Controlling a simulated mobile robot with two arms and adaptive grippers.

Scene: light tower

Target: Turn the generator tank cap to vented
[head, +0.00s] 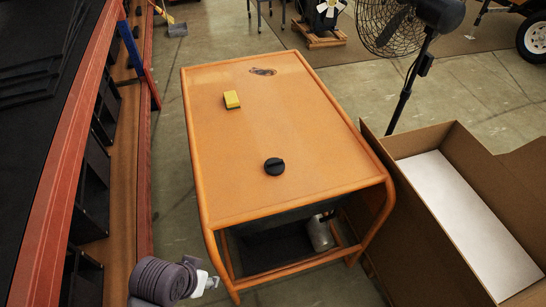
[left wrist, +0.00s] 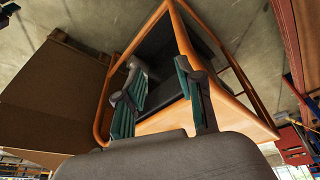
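The orange-framed generator (head: 330,130) stands in the middle of the head view. A round black cap (head: 275,166) with a raised bar lies on its top panel, towards the near edge; the bar runs roughly left to right. Any vent marking is too small to read. In the left wrist view my left gripper (left wrist: 158,65) is open and empty, its two green-padded fingers apart, with the generator's orange frame (left wrist: 103,105) and dark underside beyond. The cap does not show there. My right gripper is not in view.
A red-edged bench (head: 75,110) runs along the left.

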